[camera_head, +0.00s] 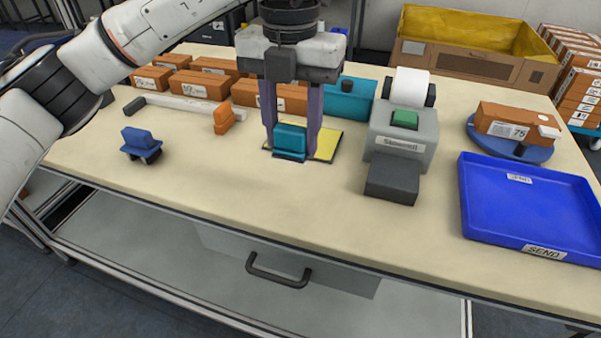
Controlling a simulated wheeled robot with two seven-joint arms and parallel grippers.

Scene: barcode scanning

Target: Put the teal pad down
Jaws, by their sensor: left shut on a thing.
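The teal pad (290,138) is a small block with a wider base. It sits between the two purple fingers of my left gripper (290,144), which points straight down and is shut on it. The pad is at the left part of a yellow square (328,146) with a dark edge, low over the table. I cannot tell whether its base touches the surface. The fingers and the pad hide part of the square. My right gripper is not in view.
A teal box (349,99) is behind, a grey label machine (403,135) to the right. A blue tray (532,247) fills the right front. Boxes (203,85) line the back. The front middle table is clear.

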